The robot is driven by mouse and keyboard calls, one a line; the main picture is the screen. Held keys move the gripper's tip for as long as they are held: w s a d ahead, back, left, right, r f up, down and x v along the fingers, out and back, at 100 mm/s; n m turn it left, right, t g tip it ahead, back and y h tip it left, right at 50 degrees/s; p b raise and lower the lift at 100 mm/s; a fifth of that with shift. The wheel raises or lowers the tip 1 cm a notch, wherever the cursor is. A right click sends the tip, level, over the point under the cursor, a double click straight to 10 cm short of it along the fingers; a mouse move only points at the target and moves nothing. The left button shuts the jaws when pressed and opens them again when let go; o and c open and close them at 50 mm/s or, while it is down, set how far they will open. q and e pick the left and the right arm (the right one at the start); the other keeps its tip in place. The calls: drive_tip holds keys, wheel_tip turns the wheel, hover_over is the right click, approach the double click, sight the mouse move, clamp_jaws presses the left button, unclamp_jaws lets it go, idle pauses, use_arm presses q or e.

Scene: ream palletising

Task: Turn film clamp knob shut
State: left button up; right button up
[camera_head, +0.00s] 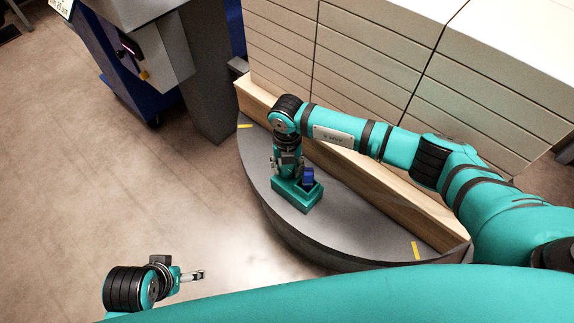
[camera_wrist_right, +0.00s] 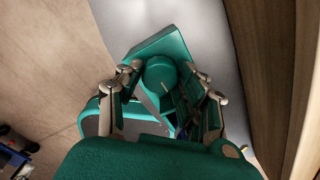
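The film clamp is a teal block (camera_head: 297,196) with a dark blue part (camera_head: 308,177), standing on a grey curved platform. In the right wrist view, a round teal knob (camera_wrist_right: 160,74) with a pale line on it sits on the block (camera_wrist_right: 172,45). My right gripper (camera_head: 287,174) points down over the block. In the wrist view its fingers (camera_wrist_right: 160,72) are apart, one on each side of the knob, with a gap visible; contact lower down is hidden. My left gripper (camera_head: 202,275) is away at lower left, over the floor, too small to judge its opening.
The grey platform (camera_head: 345,225) has yellow marks near its ends and a wooden board (camera_head: 375,200) along its back. Pale slatted stacks (camera_head: 365,75) rise behind the board. A grey and blue machine (camera_head: 150,60) stands at upper left. The floor at left is clear.

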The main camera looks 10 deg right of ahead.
sight(286, 168)
drive_tip(key=o, duration=0.4)
drive_tip(key=shift+r, duration=4)
drive_tip(key=shift+a, duration=0.1)
